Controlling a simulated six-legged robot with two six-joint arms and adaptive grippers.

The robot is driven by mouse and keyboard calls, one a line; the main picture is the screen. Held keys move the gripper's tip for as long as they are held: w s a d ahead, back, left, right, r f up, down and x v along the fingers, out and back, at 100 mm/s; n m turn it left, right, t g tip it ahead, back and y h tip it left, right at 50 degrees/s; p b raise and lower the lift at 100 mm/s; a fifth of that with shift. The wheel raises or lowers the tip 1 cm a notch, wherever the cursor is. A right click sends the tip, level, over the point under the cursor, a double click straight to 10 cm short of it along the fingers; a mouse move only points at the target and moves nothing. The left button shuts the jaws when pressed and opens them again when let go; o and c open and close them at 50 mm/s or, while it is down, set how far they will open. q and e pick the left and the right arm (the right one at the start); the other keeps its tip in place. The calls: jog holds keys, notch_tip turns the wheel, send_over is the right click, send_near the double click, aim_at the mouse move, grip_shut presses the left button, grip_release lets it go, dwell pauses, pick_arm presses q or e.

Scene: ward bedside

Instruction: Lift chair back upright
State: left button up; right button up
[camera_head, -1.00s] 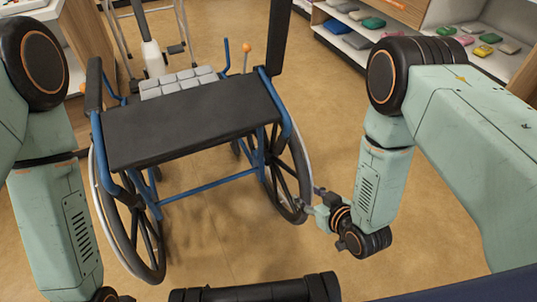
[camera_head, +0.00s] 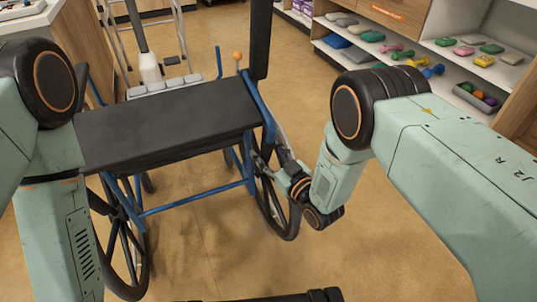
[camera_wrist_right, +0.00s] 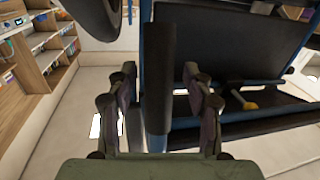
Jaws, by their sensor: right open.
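A wheelchair with a blue tube frame stands in front of me. Its broad black panel (camera_head: 165,120) lies nearly flat across the frame in the head view. A tall black part (camera_head: 260,40) stands up at the frame's right side. My right gripper (camera_head: 262,156) is at the wheelchair's right side, by the blue frame and above the right wheel (camera_head: 275,205). In the right wrist view, its open fingers (camera_wrist_right: 157,78) stand on either side of a dark upright bar (camera_wrist_right: 158,70), with gaps on both sides. My left arm shows at the left, but its gripper is out of view.
Shelves (camera_head: 440,55) with coloured weights and pads stand at the upper right. A walker frame (camera_head: 178,25) stands behind the wheelchair, and a wooden cabinet (camera_head: 75,25) is at the upper left. Bare floor (camera_head: 215,250) lies in front of the wheelchair.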

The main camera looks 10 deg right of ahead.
jog(key=shift+w+a, duration=0.1)
jog(key=shift+w, duration=0.05)
jog(key=shift+c, duration=0.3)
grip_shut()
dwell(0.4)
